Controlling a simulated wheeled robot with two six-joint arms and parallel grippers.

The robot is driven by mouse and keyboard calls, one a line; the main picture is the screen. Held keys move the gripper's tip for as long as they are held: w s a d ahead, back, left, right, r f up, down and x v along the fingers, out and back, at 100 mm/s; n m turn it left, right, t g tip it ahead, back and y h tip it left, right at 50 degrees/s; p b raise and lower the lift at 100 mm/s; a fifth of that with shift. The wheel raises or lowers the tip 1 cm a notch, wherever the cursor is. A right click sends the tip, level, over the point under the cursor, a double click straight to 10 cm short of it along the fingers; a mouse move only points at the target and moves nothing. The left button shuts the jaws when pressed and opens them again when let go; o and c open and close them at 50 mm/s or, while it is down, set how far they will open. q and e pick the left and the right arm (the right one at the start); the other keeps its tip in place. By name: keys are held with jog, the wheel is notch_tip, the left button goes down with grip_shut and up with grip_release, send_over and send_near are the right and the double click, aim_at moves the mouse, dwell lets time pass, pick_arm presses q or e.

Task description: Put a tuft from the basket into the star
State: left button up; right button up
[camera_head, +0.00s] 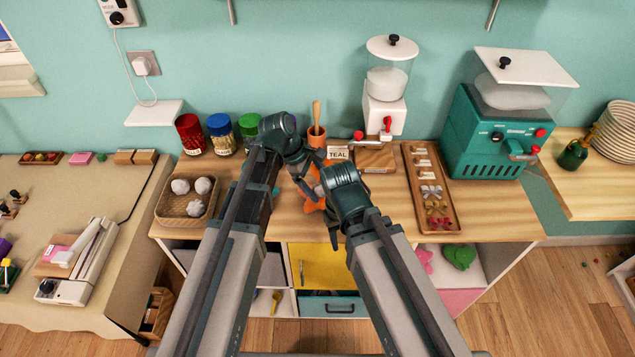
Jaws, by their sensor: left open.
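A woven basket (167,212) with three white tufts (196,208) sits on the left part of the wooden counter. An orange shape (312,206), seemingly the star, lies near the counter's middle, largely hidden by my arms and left gripper. My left gripper (308,182) is open above or beside the orange shape, to the right of the basket. I see no tuft in it, but its fingers are small and partly covered. My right gripper (336,234) shows only as a small dark part below its wrist near the counter's front edge; its jaws cannot be made out.
Jars with red (188,134), blue (220,134) and green (250,128) lids stand behind. A TEAL card (338,154), a white dispenser (384,108), a wooden tray (447,222) and a teal machine (490,130) are to the right. Bare counter lies right of the tray.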

pick_arm(q)
jog(key=p+v, duration=1.2)
jog(key=v, duration=0.2)
jog(key=shift+f, duration=0.1)
dwell(0.5)
jog(key=s+f+m+y, duration=0.2)
jog(key=s+m+y, duration=0.4)
jog(key=s+m, duration=1)
jog(key=shift+d+m+g, duration=0.3)
jog(key=shift+d+m, duration=0.1)
jog(key=shift+m, duration=0.2)
